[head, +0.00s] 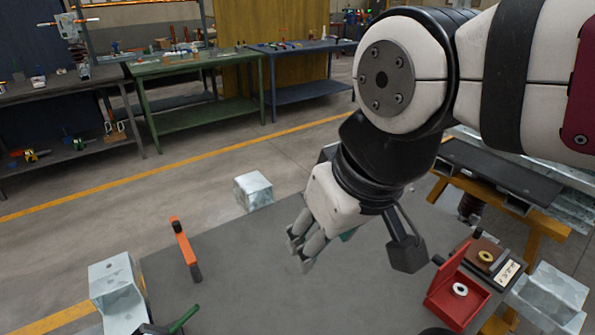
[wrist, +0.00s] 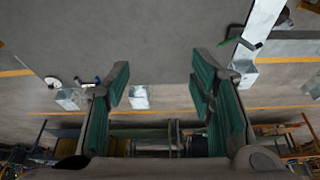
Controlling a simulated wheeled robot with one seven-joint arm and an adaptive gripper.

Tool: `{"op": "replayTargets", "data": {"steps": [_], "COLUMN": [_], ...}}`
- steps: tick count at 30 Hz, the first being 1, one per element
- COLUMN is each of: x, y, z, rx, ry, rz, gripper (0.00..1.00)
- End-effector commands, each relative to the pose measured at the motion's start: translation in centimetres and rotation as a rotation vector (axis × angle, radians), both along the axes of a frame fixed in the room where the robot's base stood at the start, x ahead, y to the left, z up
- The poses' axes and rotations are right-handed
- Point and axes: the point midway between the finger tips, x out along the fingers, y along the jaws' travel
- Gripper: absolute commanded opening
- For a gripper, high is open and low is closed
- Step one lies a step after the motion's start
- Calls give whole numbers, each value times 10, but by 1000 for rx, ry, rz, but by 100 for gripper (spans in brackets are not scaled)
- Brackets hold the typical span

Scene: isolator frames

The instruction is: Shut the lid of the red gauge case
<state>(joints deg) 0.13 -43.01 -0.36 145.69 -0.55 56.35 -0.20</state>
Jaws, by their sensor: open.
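The red gauge case (head: 457,301) stands on the grey tabletop at the lower right of the head view. Its lid (head: 452,263) is raised, and a pale ring (head: 460,289) shows inside the case. My gripper (head: 301,249) is over the table, well to the left of the red case and apart from it. In the wrist view my gripper (wrist: 160,82) has its two green-padded fingers spread wide with nothing between them. I cannot make out the red case in the wrist view.
A dark brown case (head: 482,263) with a brass ring and pale label stands just behind the red case. Metal blocks (head: 556,292) stand right of it. The middle of the grey table (head: 290,300) is clear.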

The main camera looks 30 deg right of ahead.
Motion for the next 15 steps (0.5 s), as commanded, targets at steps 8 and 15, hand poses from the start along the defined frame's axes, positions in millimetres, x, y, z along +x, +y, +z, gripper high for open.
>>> {"op": "replayTargets", "data": {"steps": [8, 15], "x": [16, 59], "y": [-15, -62], "z": [10, 22], "rx": [-44, -132], "ry": [49, 182], "rz": [-14, -24], "gripper": [0, 0]}}
